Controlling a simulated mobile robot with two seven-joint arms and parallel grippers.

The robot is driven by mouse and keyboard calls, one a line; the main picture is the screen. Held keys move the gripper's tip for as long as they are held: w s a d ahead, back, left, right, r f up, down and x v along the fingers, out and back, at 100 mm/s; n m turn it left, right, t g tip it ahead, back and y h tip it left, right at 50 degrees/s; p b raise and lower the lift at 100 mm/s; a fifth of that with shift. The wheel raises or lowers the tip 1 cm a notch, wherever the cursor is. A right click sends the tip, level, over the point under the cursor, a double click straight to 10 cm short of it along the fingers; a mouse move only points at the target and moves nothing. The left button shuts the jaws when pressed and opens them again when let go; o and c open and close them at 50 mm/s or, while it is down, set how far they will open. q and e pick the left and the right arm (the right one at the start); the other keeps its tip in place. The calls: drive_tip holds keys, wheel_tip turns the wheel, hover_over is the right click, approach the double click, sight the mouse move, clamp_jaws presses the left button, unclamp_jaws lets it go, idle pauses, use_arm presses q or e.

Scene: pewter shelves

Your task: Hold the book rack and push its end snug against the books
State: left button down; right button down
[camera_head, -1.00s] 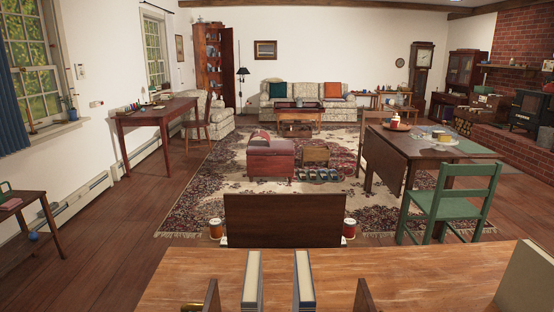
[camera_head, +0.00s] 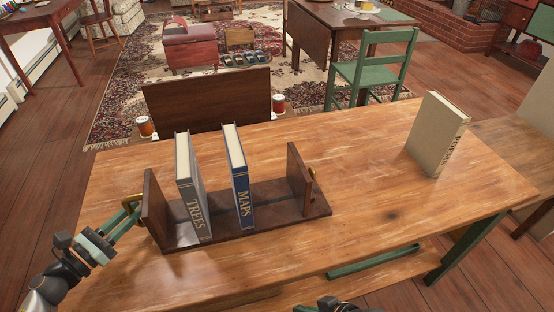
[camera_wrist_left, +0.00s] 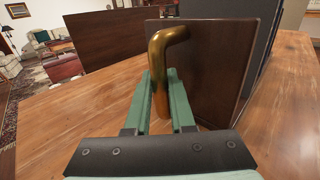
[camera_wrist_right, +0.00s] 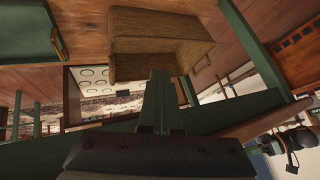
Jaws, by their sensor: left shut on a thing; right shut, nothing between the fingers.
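The dark wooden book rack (camera_head: 270,212) lies on the table with an upright end at each side. Two books stand apart in it: a grey one marked TREES (camera_head: 194,190) and a blue one marked MAPS (camera_head: 239,180). Gaps separate the books from each other and from the right end (camera_head: 298,178). My left gripper (camera_head: 130,210) is shut on the brass handle (camera_wrist_left: 163,75) outside the left end (camera_head: 155,210); this end also shows in the left wrist view (camera_wrist_left: 205,60). My right gripper (camera_wrist_right: 160,85) is shut and empty, away from the rack, below the tabletop.
A beige book (camera_head: 436,135) stands alone on the wooden table (camera_head: 370,210), right of the rack, with clear tabletop between. A dark wooden panel (camera_head: 208,100) rises beyond the far edge. A green chair (camera_head: 375,72) stands behind. A brown wooden box (camera_wrist_right: 155,42) shows in the right wrist view.

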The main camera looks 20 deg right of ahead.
wheel_tip(320, 180, up, 13)
drive_tip(key=a+n+g+y, duration=0.2)
drive_tip(key=n+g+y, duration=0.15)
drive_tip(key=y, duration=0.75)
drive_tip(key=w+d+r+m+t+h, duration=0.1)
drive_tip(key=w+d+r+t+h, duration=0.1)
drive_tip(key=w+d+r, duration=0.45)
drive_tip(key=w+d+r+m+t+h, duration=0.1)
drive_tip(key=w+d+r, duration=0.2)
drive_tip(key=w+r, duration=0.65)
drive_tip(key=w+d+r+m+t+h, duration=0.15)
drive_tip(key=w+d+r, duration=0.35)
drive_tip(key=r, duration=0.5)
drive_tip(key=s+d+f+g+h, duration=0.1)
drive_tip(key=d+f+g+h, duration=0.2)
drive_tip(key=d+f+h, duration=0.5)
drive_tip(key=shift+w+a+f+m+y, duration=0.1)
drive_tip(key=shift+w+a+f+y, duration=0.4)
drive_tip(key=shift+a+f, duration=0.95)
drive_tip(key=shift+w+a+f+m+y, duration=0.1)
drive_tip(key=shift+w+a+f+y, duration=0.15)
drive_tip(key=shift+w+a+f, duration=0.8)
drive_tip(key=shift+w+a+f+m+y, duration=0.15)
drive_tip(key=shift+a+f+y, duration=0.25)
drive_tip(key=shift+a+f, duration=1.4)
drive_tip(key=shift+d+f, duration=0.35)
drive_tip(key=shift+d, duration=0.05)
